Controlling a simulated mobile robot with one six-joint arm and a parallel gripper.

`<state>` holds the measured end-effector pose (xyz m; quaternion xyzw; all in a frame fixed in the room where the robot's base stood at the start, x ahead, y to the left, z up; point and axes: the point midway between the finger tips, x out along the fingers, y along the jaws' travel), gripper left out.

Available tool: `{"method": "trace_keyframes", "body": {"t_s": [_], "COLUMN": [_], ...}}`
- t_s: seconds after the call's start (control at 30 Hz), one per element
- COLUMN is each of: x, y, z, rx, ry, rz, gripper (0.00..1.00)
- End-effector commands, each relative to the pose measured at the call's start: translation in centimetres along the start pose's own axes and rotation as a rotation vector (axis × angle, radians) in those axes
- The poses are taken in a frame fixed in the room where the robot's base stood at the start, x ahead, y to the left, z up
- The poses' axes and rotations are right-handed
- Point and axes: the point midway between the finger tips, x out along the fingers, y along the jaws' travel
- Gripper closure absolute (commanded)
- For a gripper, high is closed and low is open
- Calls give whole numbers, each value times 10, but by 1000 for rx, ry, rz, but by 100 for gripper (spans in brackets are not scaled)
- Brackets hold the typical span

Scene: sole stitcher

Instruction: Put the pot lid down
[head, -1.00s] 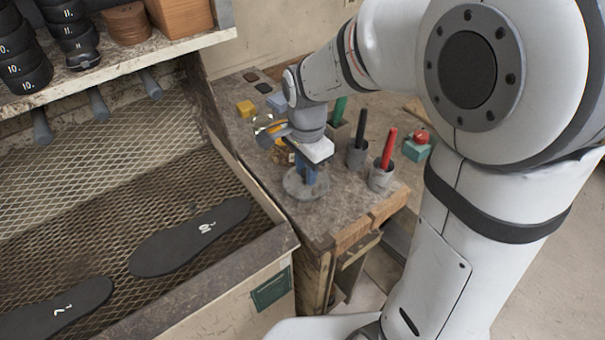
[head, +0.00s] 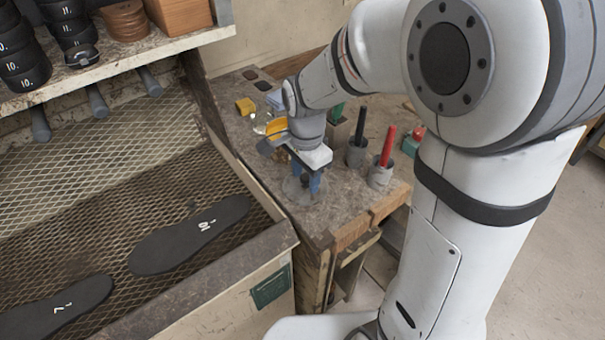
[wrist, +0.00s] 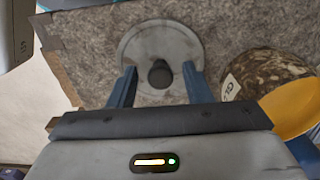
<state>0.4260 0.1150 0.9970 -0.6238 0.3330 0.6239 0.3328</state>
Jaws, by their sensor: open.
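The pot lid (head: 292,196) is a flat grey disc lying on the bench top, near the bench's front left edge. It also shows in the wrist view (wrist: 138,45), with its dark round knob (wrist: 160,75) in the middle. My gripper (wrist: 159,70) is open, its two blue fingers standing on either side of the knob with gaps visible. In the head view my gripper (head: 306,182) is above the lid and partly covers it. A brown speckled round pot (wrist: 255,78) with lettering is right of the lid in the wrist view; my gripper mostly hides it in the head view.
Grey cups with a black stick (head: 360,130) and a red stick (head: 387,148) stand right of my gripper. A mesh tray (head: 110,180) with dark soles is at left.

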Motion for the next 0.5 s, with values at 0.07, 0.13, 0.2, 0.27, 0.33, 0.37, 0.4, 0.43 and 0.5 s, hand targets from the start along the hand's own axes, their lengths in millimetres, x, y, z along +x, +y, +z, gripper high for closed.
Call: {"method": "trace_keyframes", "body": {"t_s": [0.07,0.13,0.2,0.27,0.33,0.37,0.4,0.43,0.5], "x": [-1,-6,-13,-23,-38,-44,-54,-60,-75], "y": [0,0,-1,-2,-1,-2,-1,-1,-1], "z": [0,0,0,0,0,0,0,0,0], "rx": [0,0,-1,-1,-1,-1,-1,-1,-1], "ry": [0,0,1,2,2,2,2,2,2], "rz": [0,-1,-5,-6,-7,-7,-6,-7,-5], "gripper": [55,55,55,55,55,55,55,55,55]}}
